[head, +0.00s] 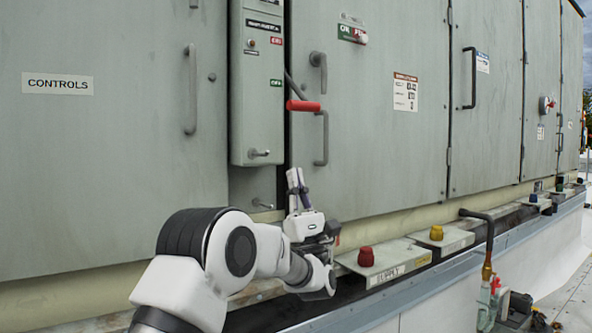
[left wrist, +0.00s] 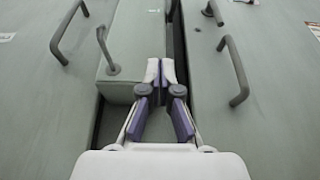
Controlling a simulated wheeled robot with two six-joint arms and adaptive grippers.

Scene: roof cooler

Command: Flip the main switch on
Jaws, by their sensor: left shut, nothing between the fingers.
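The main switch is a narrow grey box (head: 257,100) on the cabinet front, with a small red label high on it and a small green label lower. A dark lever on its right side ends in a red grip (head: 303,105) that points outward, low beside the green label. My left gripper (head: 294,174) is shut and empty, fingers upward, below the red grip and apart from it. In the left wrist view its shut fingers (left wrist: 160,68) lie over the lower part of the box (left wrist: 136,38). The red grip is not visible there. My right gripper is not in view.
Door handles stick out on both sides: the left one (head: 190,90) and the lower right one (head: 322,138), close to the lever. Below, a ledge carries a red cap (head: 366,256) and a yellow cap (head: 436,232). A pipe (head: 488,240) stands farther right.

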